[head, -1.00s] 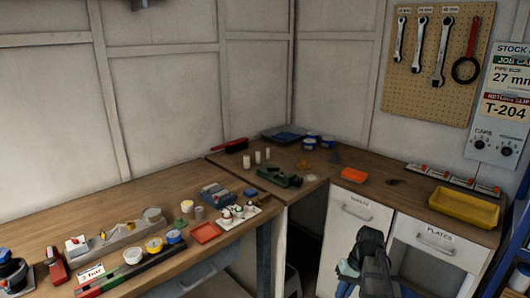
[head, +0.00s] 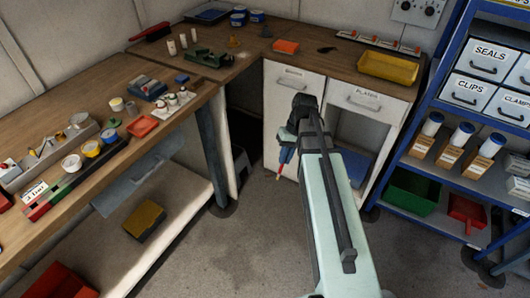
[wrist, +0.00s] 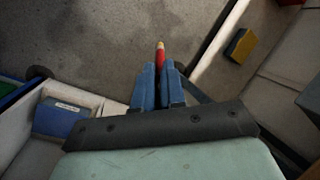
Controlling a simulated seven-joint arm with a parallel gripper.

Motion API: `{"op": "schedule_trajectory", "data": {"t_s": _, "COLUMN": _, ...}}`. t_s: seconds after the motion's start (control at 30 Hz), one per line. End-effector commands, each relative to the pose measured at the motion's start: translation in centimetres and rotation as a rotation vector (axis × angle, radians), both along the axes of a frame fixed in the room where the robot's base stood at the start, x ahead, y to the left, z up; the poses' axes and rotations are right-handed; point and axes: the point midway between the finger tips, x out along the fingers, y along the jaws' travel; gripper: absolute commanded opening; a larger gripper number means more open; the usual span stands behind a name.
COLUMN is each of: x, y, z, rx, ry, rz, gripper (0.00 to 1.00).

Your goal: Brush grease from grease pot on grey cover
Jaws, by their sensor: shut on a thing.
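My gripper (head: 283,160) hangs above the open floor in front of the white cabinet, well away from the bench top. In the wrist view its blue fingers (wrist: 159,88) are closed around a slim red piece with a tan tip (wrist: 160,53), which looks like a brush. It points away from the palm, and its rear part is hidden between the fingers. Pots with white (head: 72,163), yellow (head: 91,149) and blue (head: 109,136) tops stand in a row on the left bench. I cannot tell which is the grease pot, nor pick out the grey cover.
The wooden bench (head: 62,93) runs along the left and back. An orange-red tray (head: 142,126) lies near its front edge. A yellow bin (head: 388,67) sits on the right end. A blue shelf rack (head: 447,147) stands at right. The floor (head: 240,250) between is clear.

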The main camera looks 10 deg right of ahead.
Motion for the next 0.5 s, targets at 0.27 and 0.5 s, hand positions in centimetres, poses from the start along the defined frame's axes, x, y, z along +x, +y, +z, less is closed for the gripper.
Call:
{"op": "schedule_trajectory", "data": {"t_s": 0.27, "x": 0.0, "y": 0.0, "z": 0.0, "rx": 0.0, "ry": 0.0, "rz": 0.0, "gripper": 0.0}}
{"op": "schedule_trajectory", "data": {"t_s": 0.5, "x": 0.05, "y": 0.13, "z": 0.46, "rx": -0.006, "ry": -0.011, "rz": -0.061, "gripper": 0.0}}
